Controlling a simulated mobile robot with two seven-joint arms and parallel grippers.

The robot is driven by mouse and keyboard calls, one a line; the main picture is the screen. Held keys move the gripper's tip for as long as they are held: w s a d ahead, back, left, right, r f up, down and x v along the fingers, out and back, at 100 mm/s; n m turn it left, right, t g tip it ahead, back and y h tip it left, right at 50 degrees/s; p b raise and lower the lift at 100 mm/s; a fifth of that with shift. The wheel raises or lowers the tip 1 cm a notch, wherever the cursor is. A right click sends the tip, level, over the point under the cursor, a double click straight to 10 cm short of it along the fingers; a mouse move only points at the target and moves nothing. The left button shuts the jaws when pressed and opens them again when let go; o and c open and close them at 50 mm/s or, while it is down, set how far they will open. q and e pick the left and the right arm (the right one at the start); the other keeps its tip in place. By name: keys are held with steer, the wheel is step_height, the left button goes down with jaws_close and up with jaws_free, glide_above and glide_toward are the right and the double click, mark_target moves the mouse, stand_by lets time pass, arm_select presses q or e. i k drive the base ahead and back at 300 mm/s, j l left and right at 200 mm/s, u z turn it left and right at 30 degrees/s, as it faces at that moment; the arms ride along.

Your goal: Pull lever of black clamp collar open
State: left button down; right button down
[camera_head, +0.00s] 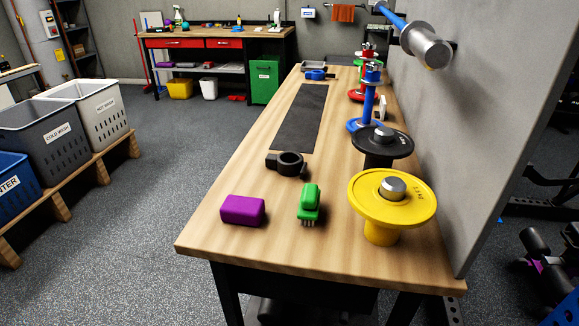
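The black clamp collar (290,164) lies flat on the wooden workbench (235,172), left of the weight plates and behind the purple block. It is a ring with a thicker lever part sticking out on its left side. I cannot tell from this view how far the lever is open. A blue collar (316,74) lies at the far end of the bench. Neither of my grippers shows in the head view.
A purple block (242,211) and a green brush (309,204) lie in front of the collar. A yellow plate (361,211) and a black plate (370,142) stand to the right, near a grey panel (460,130). A dark mat (300,116) lies behind.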

mark_target(303, 169)
steer(key=j+z, duration=0.35)
steer(key=j, duration=0.35)
steer(key=j+z, duration=0.35)
steer(key=j, duration=0.35)
